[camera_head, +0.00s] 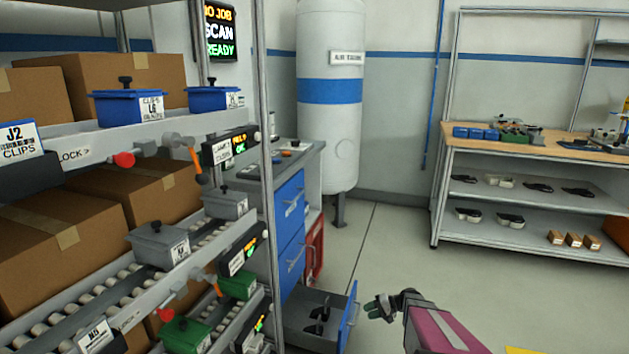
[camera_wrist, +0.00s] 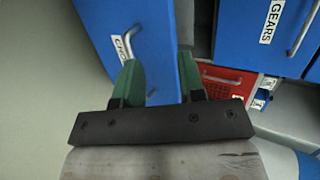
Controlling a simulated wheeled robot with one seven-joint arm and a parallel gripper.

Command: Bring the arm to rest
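My gripper (camera_head: 383,307) is low at the bottom centre of the head view, at the end of my magenta and grey arm. It is just right of a pulled-out drawer (camera_head: 300,326) with a blue front (camera_head: 349,316). In the wrist view my gripper's two green fingers (camera_wrist: 158,78) are spread apart with nothing seen held between them. The handle lies past the fingertips; whether anything touches cannot be told.
A flow rack (camera_head: 265,150) with cartons and lidded bins fills the left. A blue-drawer cabinet (camera_head: 290,205) stands behind the open drawer, which holds a dark item. A white tank (camera_head: 331,130) stands at the back, a workbench (camera_head: 530,155) at right. Floor between is clear.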

